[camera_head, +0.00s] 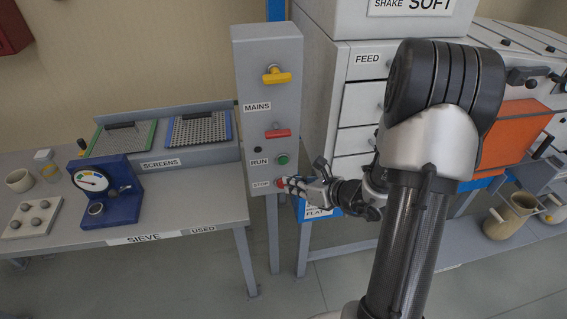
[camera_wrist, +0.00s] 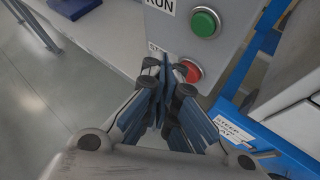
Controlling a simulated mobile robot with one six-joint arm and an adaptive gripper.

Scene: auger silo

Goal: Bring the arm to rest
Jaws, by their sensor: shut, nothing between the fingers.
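My gripper (camera_head: 289,182) is shut and empty, its fingertips at the red STOP button (camera_head: 281,183) low on the grey control panel (camera_head: 266,70). In the wrist view the closed fingers (camera_wrist: 170,72) overlap the edge of the red button (camera_wrist: 188,71); whether they touch it I cannot tell. My arm reaches in from the right of the head view, bent at a high elbow. The green RUN button (camera_head: 282,159) sits just above the red one, and it also shows in the wrist view (camera_wrist: 205,22).
On the panel are a yellow MAINS handle (camera_head: 276,75) and a red handle (camera_head: 277,133). A table (camera_head: 190,214) with a blue gauge stand (camera_head: 112,195) is at left. A drawer cabinet (camera_head: 352,103) stands close behind my arm. Jugs (camera_head: 508,217) stand at lower right.

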